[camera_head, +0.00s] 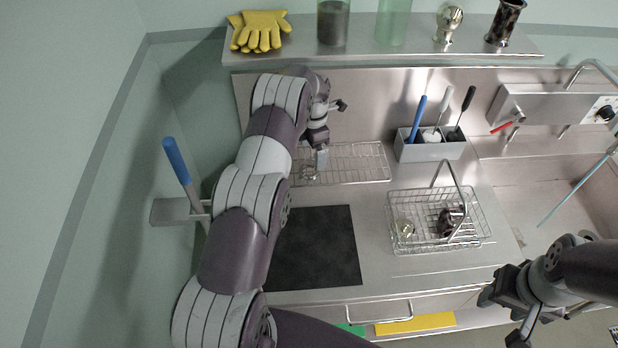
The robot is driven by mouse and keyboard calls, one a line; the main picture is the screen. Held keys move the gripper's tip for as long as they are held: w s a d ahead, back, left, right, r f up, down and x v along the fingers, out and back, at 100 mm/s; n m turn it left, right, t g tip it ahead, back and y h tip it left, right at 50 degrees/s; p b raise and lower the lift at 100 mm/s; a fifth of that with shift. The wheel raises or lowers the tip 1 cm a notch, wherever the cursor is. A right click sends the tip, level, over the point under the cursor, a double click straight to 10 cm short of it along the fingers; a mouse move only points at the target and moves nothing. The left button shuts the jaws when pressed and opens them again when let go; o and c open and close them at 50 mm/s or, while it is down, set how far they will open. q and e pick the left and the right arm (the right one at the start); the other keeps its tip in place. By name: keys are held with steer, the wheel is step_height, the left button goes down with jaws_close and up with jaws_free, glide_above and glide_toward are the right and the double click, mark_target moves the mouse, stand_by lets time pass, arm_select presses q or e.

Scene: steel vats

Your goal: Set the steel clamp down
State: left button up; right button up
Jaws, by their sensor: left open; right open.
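A small shiny steel piece, which looks like the steel clamp (309,173), lies at the left end of the wire rack (360,163). My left gripper (321,158) is just above and beside it, pointing down at the rack. The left gripper is open; whether a finger touches the piece I cannot tell. My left arm hides part of the rack's left side. My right gripper (504,317) is open and empty at the lower right, in front of the counter edge.
A wire basket (415,245) with a raised handle holds a shiny piece and a dark piece. A grey holder (430,150) with brushes stands behind. A black mat (318,245) lies bare. The shelf (370,45) carries yellow gloves and several vessels. A sink is right.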

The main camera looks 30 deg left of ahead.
arm_select(q)
steer(key=s+d+r+m, duration=0.4)
steer(key=s+r+m, duration=0.1)
steer(key=s+m, duration=0.4)
steer(key=s+d+r+m+t, duration=0.1)
steer(key=s+d+r+m, duration=0.3)
steer(key=s+m, duration=0.6)
steer(key=s+d+r+m, duration=0.5)
steer(key=s+m, duration=0.4)
steer(key=shift+s+d+r+t, duration=0.2)
steer(key=shift+s+r+t, duration=0.05)
steer(key=shift+r+t, duration=0.1)
